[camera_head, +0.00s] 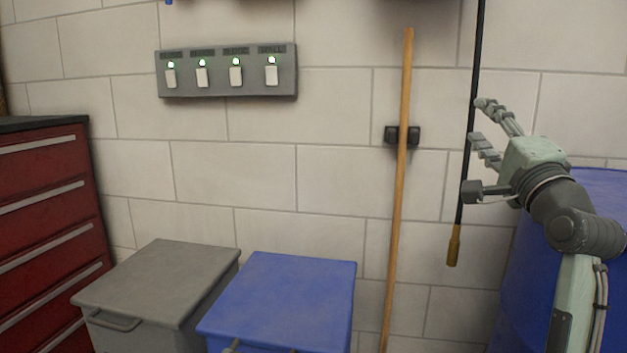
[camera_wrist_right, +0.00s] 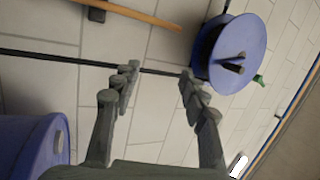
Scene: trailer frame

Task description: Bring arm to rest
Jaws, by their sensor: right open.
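My right arm comes in from the right of the head view, raised in front of the wall. Its right gripper (camera_head: 477,120) is open, with its fingers pointing left and up. In the right wrist view the gripper (camera_wrist_right: 158,74) has its two fingers spread, with nothing held between them. A thin black rod (camera_head: 476,60) with a wooden end hangs near the fingertips. The rod (camera_wrist_right: 55,58) crosses the gap between the fingers in the wrist view; I cannot tell how far beyond them it is. My left gripper is not in view.
A switch panel (camera_head: 227,72) with several green lights is on the wall. A wooden pole (camera_head: 402,190) stands in a black clip. A grey bin (camera_head: 160,283), blue bin (camera_head: 285,300) and red drawer cabinet (camera_head: 50,215) stand below. A blue barrel (camera_head: 530,270) is close behind my right arm.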

